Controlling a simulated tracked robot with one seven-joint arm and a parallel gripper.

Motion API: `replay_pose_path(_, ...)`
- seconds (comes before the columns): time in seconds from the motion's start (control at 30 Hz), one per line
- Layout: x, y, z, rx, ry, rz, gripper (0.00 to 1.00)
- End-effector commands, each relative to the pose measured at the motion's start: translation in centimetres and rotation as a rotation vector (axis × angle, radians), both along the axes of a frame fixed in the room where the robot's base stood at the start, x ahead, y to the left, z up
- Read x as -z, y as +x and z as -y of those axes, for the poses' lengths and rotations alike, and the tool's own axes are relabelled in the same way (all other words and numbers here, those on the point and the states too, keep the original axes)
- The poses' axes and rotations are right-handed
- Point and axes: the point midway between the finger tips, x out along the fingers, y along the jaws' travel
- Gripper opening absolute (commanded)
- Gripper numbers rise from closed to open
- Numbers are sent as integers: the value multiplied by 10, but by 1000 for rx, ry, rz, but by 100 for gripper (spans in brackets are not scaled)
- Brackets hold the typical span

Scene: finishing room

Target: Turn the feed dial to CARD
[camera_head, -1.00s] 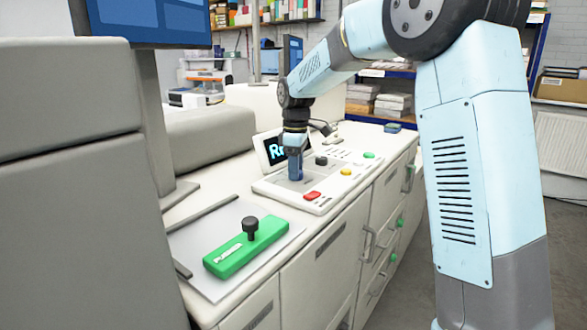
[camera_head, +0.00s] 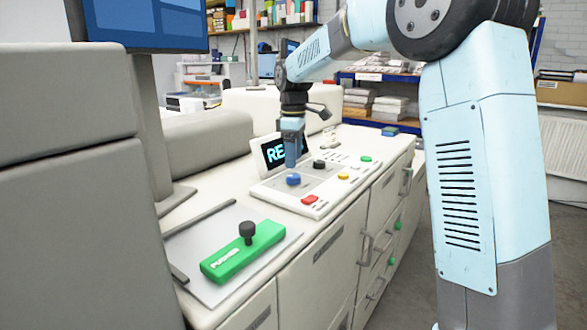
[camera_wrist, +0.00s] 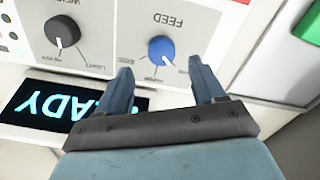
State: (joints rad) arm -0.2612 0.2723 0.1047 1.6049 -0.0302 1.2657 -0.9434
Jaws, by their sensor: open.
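The feed dial is a round blue knob (camera_wrist: 161,47) with a white pointer mark, under the word FEED, upside down in the wrist view. Its pointer points down and slightly right there; the small labels around it are too small or covered to read surely. In the head view the blue dial (camera_head: 293,179) stands on the control panel (camera_head: 272,191). My gripper (camera_wrist: 160,72) is open and empty, its fingers to either side of the dial's line and apart from it. In the head view my gripper (camera_head: 291,166) hovers just above the dial.
A black WEIGHT knob (camera_wrist: 62,33) sits beside the feed dial. A lit display (camera_head: 272,153) reading partly "READY" stands behind the panel. Red (camera_head: 309,199), yellow (camera_head: 342,176) and green (camera_head: 365,158) buttons line its front edge. A green block with a black knob (camera_head: 243,252) lies nearer.

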Motion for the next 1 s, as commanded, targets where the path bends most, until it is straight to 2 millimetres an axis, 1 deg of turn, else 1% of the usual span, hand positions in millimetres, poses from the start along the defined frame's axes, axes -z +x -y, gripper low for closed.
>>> replay_pose_path(0.03, -11, 1, 0, 0, 1, 3, 68)
replay_pose_path(0.2, -44, 1, 0, 0, 1, 2, 68)
replay_pose_path(0.4, -71, 2, 0, 1, 0, 1, 68)
replay_pose_path(0.5, -79, 2, 0, 1, 0, 1, 68)
replay_pose_path(0.6, -83, 1, 1, 1, 0, 0, 68)
replay_pose_path(1.0, -86, -1, 3, 9, 0, 4, 68)
